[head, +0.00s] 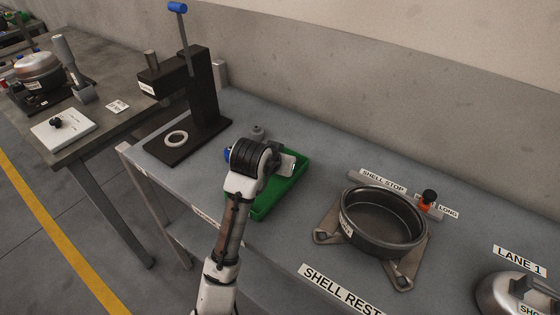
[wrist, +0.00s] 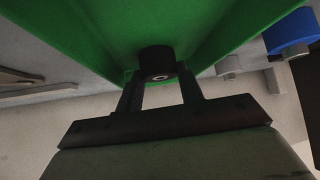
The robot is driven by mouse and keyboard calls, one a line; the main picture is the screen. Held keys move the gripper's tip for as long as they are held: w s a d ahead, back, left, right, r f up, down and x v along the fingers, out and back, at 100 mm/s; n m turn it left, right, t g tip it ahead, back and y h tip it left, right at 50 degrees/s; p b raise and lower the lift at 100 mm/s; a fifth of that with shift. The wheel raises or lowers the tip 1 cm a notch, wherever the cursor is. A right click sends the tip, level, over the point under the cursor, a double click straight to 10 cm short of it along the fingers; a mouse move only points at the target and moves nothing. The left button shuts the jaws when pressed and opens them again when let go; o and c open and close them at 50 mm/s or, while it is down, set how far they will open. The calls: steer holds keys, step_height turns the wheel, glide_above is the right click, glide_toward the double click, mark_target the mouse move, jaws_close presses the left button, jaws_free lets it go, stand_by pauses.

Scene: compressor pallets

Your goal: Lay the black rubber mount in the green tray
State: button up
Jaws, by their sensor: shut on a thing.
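The green tray (head: 265,207) lies on the grey bench, partly covered by my arm in the head view. It fills the upper middle of the wrist view (wrist: 110,35). My gripper (wrist: 160,88) is shut on the black rubber mount (wrist: 157,62), a short dark cylinder with a pale round centre on its end face. The mount is held between the fingertips, seen against the tray; whether it touches the tray floor I cannot tell. In the head view my gripper (head: 288,163) is over the tray's far part, and the mount is hidden there.
A black lever press (head: 205,95) with a white ring (head: 176,138) stands left of the tray. A small grey part (head: 257,132) and a blue part (head: 228,154) are close by. Right are a dark round shell (head: 384,220) on its rest and the shell stop (head: 382,182).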

steer(key=o, duration=0.6)
steer(key=shift+f, duration=0.15)
steer(key=o, duration=0.5)
steer(key=shift+c, duration=0.2)
steer(key=shift+r, duration=0.3)
steer(key=b+v, duration=0.1)
steer(key=v, duration=1.1)
